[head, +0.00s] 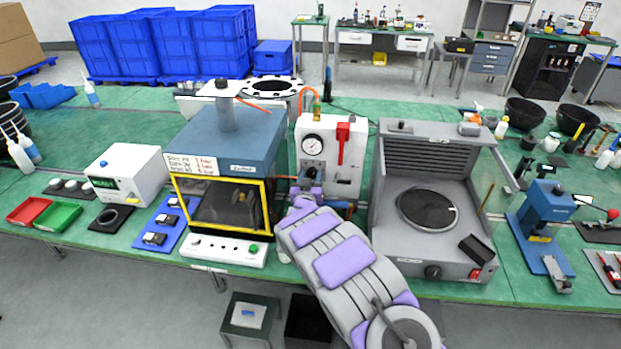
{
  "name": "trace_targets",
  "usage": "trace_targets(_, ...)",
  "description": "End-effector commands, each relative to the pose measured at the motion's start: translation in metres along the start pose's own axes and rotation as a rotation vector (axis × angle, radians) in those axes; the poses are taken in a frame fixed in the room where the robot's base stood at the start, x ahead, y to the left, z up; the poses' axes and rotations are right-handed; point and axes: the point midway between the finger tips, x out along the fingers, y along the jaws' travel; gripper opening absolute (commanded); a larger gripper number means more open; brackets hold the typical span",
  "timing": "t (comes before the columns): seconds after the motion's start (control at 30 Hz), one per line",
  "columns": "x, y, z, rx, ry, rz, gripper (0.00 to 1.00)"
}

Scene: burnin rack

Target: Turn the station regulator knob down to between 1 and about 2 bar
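The station regulator is a white upright box (357,125) at the middle of the bench. A round pressure gauge (312,145) with a white face is on its front; its needle is too small to read. Below the gauge, a dark knob or fitting (312,170) shows only in part. My arm reaches up from the bottom, and my gripper (308,190) is at its far end, just below and in front of that fitting. My own arm hides most of the gripper. I cannot tell whether its fingers touch the knob or whether they are open or shut.
A red lever (342,140) is on the box, right of the gauge. A blue chamber with a yellow-framed window (222,203) stands close on the left. A grey machine with a round dark plate (428,207) stands close on the right. Orange tubing (316,105) rises behind the box.

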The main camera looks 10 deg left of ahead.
Motion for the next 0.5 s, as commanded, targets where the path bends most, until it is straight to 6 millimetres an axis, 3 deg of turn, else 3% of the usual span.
trace_targets(0.4, -0.0002, -0.0009, 0.0001, 0.000, 0.000, -0.001, 0.09)
trace_targets(0.5, -0.0002, -0.0012, -0.0002, -0.003, 0.000, -0.001, 0.09)
